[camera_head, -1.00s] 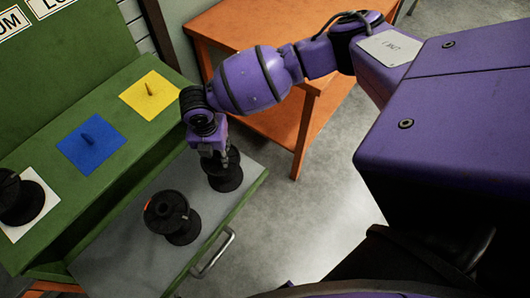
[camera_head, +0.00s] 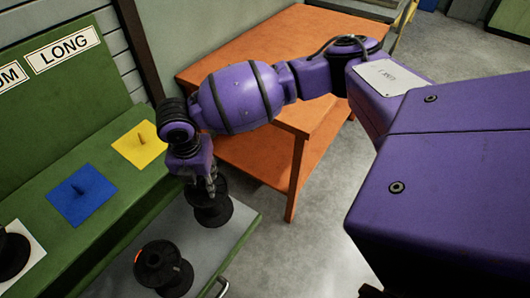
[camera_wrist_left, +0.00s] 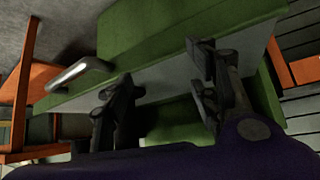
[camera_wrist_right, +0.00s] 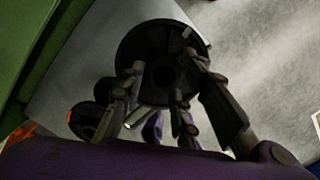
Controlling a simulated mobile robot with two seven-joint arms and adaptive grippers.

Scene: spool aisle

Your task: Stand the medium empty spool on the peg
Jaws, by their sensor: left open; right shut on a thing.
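My right gripper (camera_head: 208,186) is shut on a black empty spool (camera_head: 210,212), held upright over the grey drawer floor. I cannot tell for sure whether its base is clear of the floor. In the right wrist view the fingers (camera_wrist_right: 155,90) grip this spool (camera_wrist_right: 140,45). The blue square (camera_head: 72,208) with its peg (camera_head: 80,190) lies on the green bench, left of the gripper. The yellow square (camera_head: 150,152) also has a peg. The label over the blue square's side is partly cut off. My left gripper (camera_wrist_left: 160,90) is open and empty, facing the drawer.
Another black spool (camera_head: 160,268) with an orange mark stands in the drawer (camera_head: 232,238). A black spool (camera_head: 10,258) stands on the white square (camera_head: 32,250). The bench's back board carries a LONG label (camera_head: 62,50). An orange table (camera_head: 280,45) stands behind my right arm.

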